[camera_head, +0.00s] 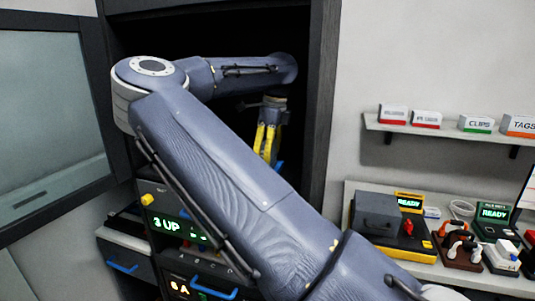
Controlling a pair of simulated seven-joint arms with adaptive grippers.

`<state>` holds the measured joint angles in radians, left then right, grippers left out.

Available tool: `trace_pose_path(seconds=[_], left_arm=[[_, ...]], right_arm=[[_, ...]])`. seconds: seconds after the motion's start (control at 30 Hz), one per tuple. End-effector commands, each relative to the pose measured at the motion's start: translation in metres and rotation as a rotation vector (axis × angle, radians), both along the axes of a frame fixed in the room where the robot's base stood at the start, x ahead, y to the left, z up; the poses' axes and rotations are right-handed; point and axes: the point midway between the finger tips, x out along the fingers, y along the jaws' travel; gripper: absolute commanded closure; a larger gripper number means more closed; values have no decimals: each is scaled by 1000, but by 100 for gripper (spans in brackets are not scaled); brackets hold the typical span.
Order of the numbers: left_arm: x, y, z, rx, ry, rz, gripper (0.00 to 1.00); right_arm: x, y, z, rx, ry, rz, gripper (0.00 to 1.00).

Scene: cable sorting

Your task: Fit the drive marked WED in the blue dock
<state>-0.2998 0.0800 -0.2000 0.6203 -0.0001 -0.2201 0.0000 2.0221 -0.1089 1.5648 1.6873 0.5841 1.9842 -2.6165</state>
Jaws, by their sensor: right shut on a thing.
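My right arm crosses the middle of the view and bends back into a dark open cabinet. My right gripper (265,145), with yellow fingers, points down there. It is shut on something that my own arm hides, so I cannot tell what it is. A small blue part (280,167) shows just beside the fingertips; I cannot tell whether it is a handle or part of a dock. I cannot make out any drive marked WED or the blue dock as a whole. My left gripper is not in view.
A unit reading "3 UP" (180,226) stands at the cabinet's lower left, near a drawer with a blue handle (122,266). An open door (50,120) is at left.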

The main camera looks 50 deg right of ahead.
Motion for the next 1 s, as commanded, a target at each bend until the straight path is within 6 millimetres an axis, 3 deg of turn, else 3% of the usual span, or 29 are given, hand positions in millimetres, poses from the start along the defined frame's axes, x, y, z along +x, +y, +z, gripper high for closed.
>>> trace_pose_path(seconds=[0.83,0.87,1.0], left_arm=[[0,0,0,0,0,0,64],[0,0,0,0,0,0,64],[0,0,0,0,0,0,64]], right_arm=[[0,0,-7,-1,0,0,69],[0,0,-7,-1,0,0,28],[0,0,-7,0,0,0,12]])
